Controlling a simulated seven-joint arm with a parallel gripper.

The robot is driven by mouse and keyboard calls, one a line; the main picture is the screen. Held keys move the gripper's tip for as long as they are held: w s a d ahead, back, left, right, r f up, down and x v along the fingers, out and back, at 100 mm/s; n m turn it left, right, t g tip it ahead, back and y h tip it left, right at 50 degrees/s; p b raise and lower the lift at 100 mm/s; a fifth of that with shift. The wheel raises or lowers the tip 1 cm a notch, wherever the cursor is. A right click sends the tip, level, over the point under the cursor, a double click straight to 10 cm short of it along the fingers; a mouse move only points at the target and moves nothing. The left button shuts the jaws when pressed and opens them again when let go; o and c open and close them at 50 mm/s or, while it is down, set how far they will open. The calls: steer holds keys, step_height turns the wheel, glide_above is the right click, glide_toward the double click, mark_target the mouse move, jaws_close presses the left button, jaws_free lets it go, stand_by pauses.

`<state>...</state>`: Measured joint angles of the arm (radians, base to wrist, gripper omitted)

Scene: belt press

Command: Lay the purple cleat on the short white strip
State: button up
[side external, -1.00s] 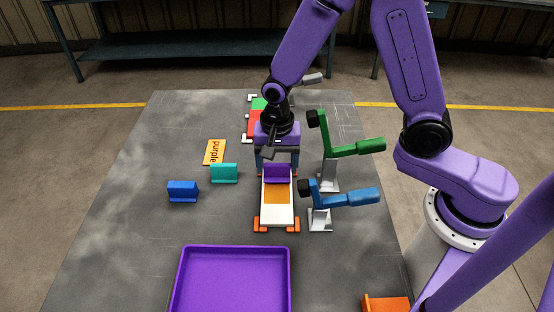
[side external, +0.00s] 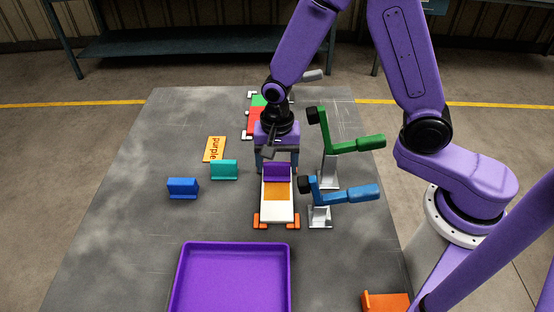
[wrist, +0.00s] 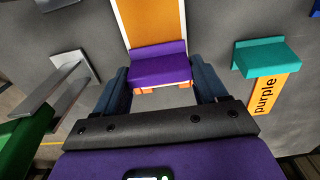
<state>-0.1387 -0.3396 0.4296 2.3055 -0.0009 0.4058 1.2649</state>
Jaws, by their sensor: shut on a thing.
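The purple cleat (side external: 277,172) is an L-shaped piece between the fingers of my gripper (side external: 277,168). My gripper is shut on it and points down. The white strip (side external: 278,214) lies under it, with an orange patch (side external: 278,191) along its middle. In the wrist view the cleat (wrist: 158,68) spans the strip's width, at the near end of the orange patch (wrist: 150,22). It looks to be on or just above the strip; contact cannot be told. The fingers hide part of the strip's far end.
Green-handled (side external: 352,145) and blue-handled (side external: 345,195) clamps stand close on the right. A teal cleat (side external: 223,170), a blue cleat (side external: 182,188) and an orange "purple" label (side external: 215,148) lie left. A purple tray (side external: 233,246) is in front. A red and green strip (side external: 256,118) lies behind.

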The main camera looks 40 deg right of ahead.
steer(key=shift+f, duration=0.2)
steer(key=o, duration=1.1)
